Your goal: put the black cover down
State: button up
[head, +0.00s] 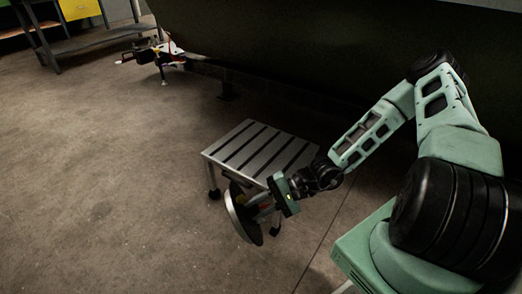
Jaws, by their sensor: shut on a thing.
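The black cover (240,214) is a round, shallow, dark disc with a pale grey rim, in the lower middle of the head view. It is tilted steeply, almost on edge. My gripper (262,207) is shut on the cover and holds it in front of the near left part of the low step stool. The fingertips are small and partly hidden, so the exact grip spot is unclear. I cannot tell whether the cover touches the stool or the floor.
The low metal step stool (262,141) has a slatted, empty top. A large dark curved body (300,45) overhangs behind it. The concrete floor at left is clear.

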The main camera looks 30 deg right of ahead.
jog(key=shift+s+a+r+h, duration=0.15)
jog(key=shift+a+h, duration=0.2)
jog(key=shift+h, duration=0.15)
jog(key=shift+a+g+h, duration=0.1)
jog(key=shift+g+h, duration=0.3)
jog(key=shift+h, duration=0.2)
jog(key=shift+w+h, duration=0.4)
jog(key=w+d+r+m+h, duration=0.2)
jog(key=w+d+m+h, duration=0.2)
jog(key=w+d+h, duration=0.35)
jog(key=shift+s+d+r+m+g+h, duration=0.15)
jog(key=shift+s+m+g+h, duration=0.35)
jog(key=shift+s+g, duration=0.25)
jog(key=shift+s+d+r+m+g+h, duration=0.15)
jog(key=shift+s+m+g+h, duration=0.3)
jog(key=shift+s+g, duration=0.3)
jog(key=shift+f, duration=0.1)
